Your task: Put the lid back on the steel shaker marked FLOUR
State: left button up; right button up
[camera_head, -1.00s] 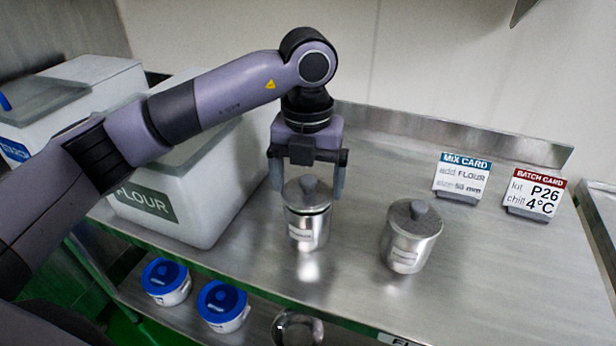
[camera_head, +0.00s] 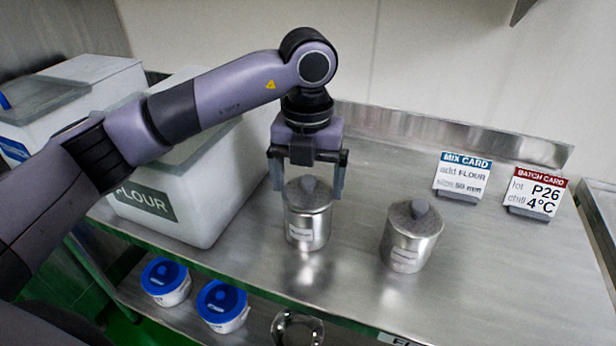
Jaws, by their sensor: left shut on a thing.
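A steel shaker (camera_head: 307,238) stands upright on the steel table, left of a second steel shaker (camera_head: 406,254). The small labels on both are too blurred to read. A grey domed lid (camera_head: 308,195) with a knob sits level on the left shaker, with no clear gap at its rim. My left gripper (camera_head: 308,186) points down from above, shut on this lid with one finger at each side. The second shaker also wears a knobbed lid (camera_head: 414,216). My right gripper is not in view.
A large white FLOUR bin (camera_head: 190,190) stands close on the left. A mix card (camera_head: 461,177) and a batch card (camera_head: 534,192) stand at the back right. Blue-lidded tubs (camera_head: 222,304) sit on the shelf below. The table right of the second shaker is clear.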

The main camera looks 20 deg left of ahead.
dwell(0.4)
pick_arm(q)
jog(key=o, duration=0.7)
jog(key=shift+r+p, duration=2.25)
jog(key=shift+r, duration=1.25)
grip_shut()
